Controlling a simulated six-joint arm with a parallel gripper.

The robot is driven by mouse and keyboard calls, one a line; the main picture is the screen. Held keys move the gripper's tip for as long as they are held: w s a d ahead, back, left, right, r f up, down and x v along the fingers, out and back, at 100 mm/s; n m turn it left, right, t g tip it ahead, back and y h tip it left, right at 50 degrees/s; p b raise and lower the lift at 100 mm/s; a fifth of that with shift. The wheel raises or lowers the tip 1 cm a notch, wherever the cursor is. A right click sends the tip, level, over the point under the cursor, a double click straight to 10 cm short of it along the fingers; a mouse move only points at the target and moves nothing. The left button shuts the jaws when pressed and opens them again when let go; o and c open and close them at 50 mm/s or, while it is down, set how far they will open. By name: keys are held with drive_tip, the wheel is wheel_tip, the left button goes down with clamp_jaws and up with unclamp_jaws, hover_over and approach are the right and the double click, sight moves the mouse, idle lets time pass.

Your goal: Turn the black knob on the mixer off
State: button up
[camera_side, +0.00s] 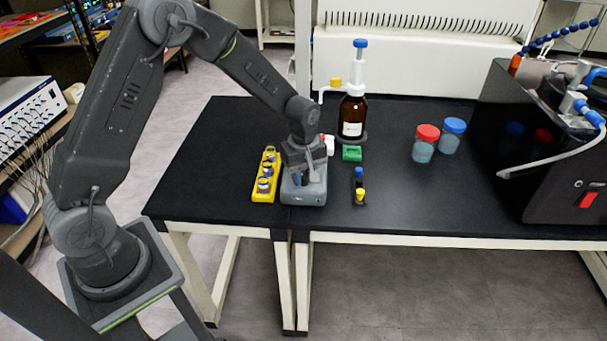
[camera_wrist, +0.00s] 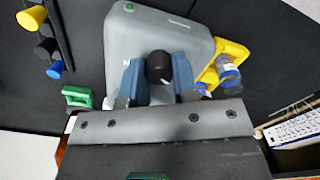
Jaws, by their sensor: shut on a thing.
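The grey mixer (camera_side: 304,190) stands near the front edge of the black table; its body also fills the upper middle of the wrist view (camera_wrist: 140,35). The black knob (camera_wrist: 159,67) sits on the mixer, between my gripper's blue-grey fingers in the wrist view. My gripper (camera_wrist: 160,80) is shut on the knob, with a finger on either side. In the side view my gripper (camera_side: 300,160) is directly above the mixer and hides the knob. The direction the knob points is unclear.
A yellow rack with vials (camera_side: 265,175) stands close left of the mixer. A green block (camera_side: 351,153), a small dark holder with blue and yellow caps (camera_side: 359,190) and a brown bottle (camera_side: 352,117) are to the right. Red-capped (camera_side: 425,143) and blue-capped (camera_side: 452,135) jars stand farther right.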

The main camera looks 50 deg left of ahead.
sight(303, 176)
drive_tip(key=o, duration=0.9)
drive_tip(key=shift+o, duration=0.2)
drive_tip(key=shift+r, duration=0.1)
wheel_tip(303, 176, up, 14)
drive_tip(key=s+d+r+m+t, duration=0.1)
drive_tip(key=s+r+m+t, duration=0.1)
drive_tip(key=s, duration=0.6)
drive_tip(key=s+d+r+m+t, duration=0.1)
drive_tip(key=s+r+m, duration=0.3)
drive_tip(key=s+m, duration=0.3)
drive_tip(key=s+d+r+m+t, duration=0.1)
drive_tip(key=s+r+m+t, duration=0.1)
drive_tip(key=s+m, duration=0.3)
drive_tip(key=s+r, duration=0.1)
drive_tip(key=s, duration=0.2)
drive_tip(key=shift+s+d+t, duration=0.3)
